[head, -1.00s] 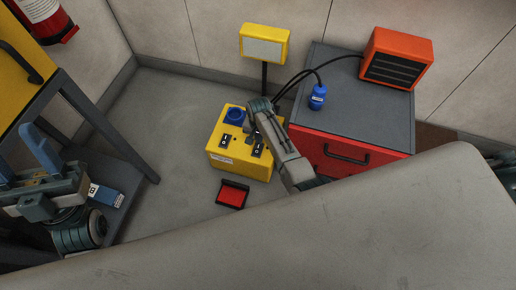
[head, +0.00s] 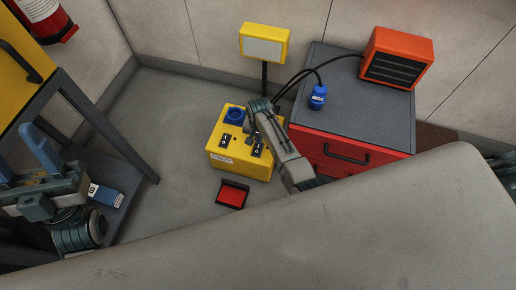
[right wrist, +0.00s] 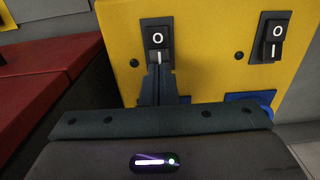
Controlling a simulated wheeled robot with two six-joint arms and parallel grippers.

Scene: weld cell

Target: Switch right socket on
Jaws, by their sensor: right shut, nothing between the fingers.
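The yellow socket box (head: 232,165) stands on the floor, with a blue round socket (head: 235,115) on its top. It has two black rocker switches: the left one (head: 226,141) and the right one (head: 258,151). In the right wrist view the right switch (right wrist: 158,36) is on the left and the left switch (right wrist: 273,38) on the right. My right gripper (right wrist: 159,70) is shut and empty, its tips at the "I" end of the right switch. Whether they press it I cannot tell. My left gripper (head: 22,150) is open and empty, at the left edge.
A red cabinet (head: 340,150) with a grey top stands right of the box, bearing a blue plug (head: 317,96) and an orange heater (head: 398,58). A yellow lamp (head: 264,45) stands behind. A red-and-black item (head: 232,194) lies on the floor in front.

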